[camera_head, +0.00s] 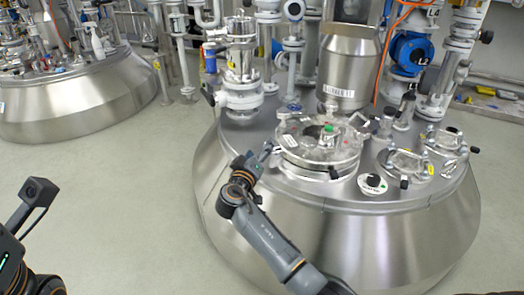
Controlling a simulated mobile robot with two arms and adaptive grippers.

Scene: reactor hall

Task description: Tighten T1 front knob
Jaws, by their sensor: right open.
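The large steel reactor tank (330,235) stands in the middle, with a round clear-topped manway lid (310,150) on it. Several small clamp knobs sit around the lid's rim; one dark-tipped knob (333,173) is at its front edge. No T1 label is readable. My right gripper (264,156) is at the lid's left front edge, above the tank's shoulder. It is open, small in view and partly merged with the clamp there, so I cannot tell whether it touches it. Part of my left arm (30,280) shows at lower left; its gripper is out of view.
Pipes and valves, including a blue valve (408,52), rise behind the lid. A smaller glass port (404,163) and a round black knob (373,181) lie to its right. A second tank (75,105) stands at upper left. The floor between the tanks is clear.

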